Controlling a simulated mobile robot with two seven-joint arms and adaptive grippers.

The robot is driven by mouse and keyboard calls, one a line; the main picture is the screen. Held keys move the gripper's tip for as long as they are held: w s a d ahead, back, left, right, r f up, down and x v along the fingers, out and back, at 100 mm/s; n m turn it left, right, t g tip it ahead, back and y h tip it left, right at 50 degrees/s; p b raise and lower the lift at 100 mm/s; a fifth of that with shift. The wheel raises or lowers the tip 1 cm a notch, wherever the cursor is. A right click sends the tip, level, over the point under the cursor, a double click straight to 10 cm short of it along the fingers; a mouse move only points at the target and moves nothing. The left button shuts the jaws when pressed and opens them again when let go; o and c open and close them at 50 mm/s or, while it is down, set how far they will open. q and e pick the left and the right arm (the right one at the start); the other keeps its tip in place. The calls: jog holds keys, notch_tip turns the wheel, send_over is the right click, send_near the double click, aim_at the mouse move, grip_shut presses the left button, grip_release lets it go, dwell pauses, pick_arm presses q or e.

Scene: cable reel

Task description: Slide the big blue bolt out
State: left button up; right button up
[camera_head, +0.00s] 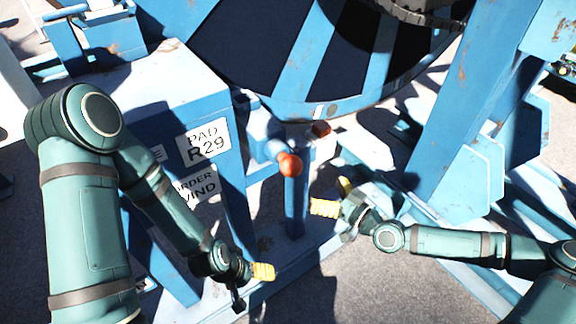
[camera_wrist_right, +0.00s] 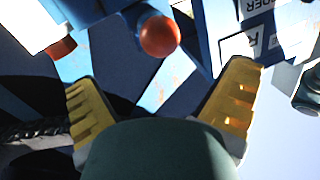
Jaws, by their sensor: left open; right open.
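The big blue bolt (camera_head: 272,148) is a blue cylinder with a round orange-red end knob (camera_head: 289,164). It sits on the blue frame below the reel. In the right wrist view the knob (camera_wrist_right: 159,36) shows just beyond and between the finger tips. My right gripper (camera_head: 333,196) is open and empty, to the lower right of the knob; its yellow fingers (camera_wrist_right: 160,75) do not appear to touch it. My left gripper (camera_head: 262,272) is open and empty, low and left of the blue post. How far the bolt sits in its hole is unclear.
A second red-tipped part (camera_head: 321,128) lies right of the knob and also shows in the right wrist view (camera_wrist_right: 62,48). A blue post (camera_head: 296,200) stands below the bolt. A blue box with a PAD R29 label (camera_head: 203,142) is at left. The large reel (camera_head: 310,60) fills the top.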

aim_at(288, 164)
jog(key=x, duration=1.3)
jog(key=shift+w+a+r, duration=0.2)
jog(key=shift+w+r, duration=0.05)
jog(key=shift+w, duration=0.1)
jog(key=c, duration=1.4)
